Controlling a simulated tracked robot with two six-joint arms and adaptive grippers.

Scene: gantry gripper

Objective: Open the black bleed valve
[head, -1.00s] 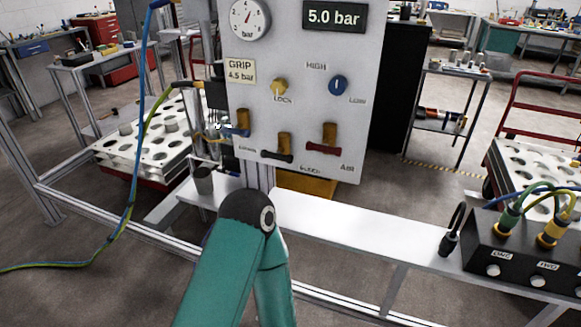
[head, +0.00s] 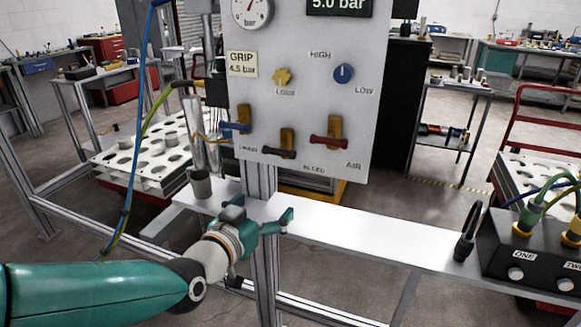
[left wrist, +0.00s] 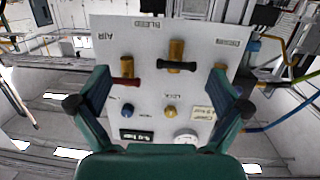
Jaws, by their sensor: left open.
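The black bleed valve (head: 279,152) is at the bottom middle of the grey panel, a brass body with a black lever lying roughly level across it, above the BLEED label. It also shows in the left wrist view (left wrist: 177,66), upside down. My left gripper (head: 262,211) is open and empty, below the panel and apart from the valve. In the left wrist view its spread fingers (left wrist: 158,105) frame the panel's lower part. My right gripper is not in view.
A blue-handled valve (head: 237,127) is left of the black one and a red-handled AIR valve (head: 329,142) is right. Above are a yellow LOCK knob (head: 283,75) and a blue knob (head: 343,73). A white shelf (head: 360,232) runs below the panel; a grey cup (head: 200,184) stands at its left.

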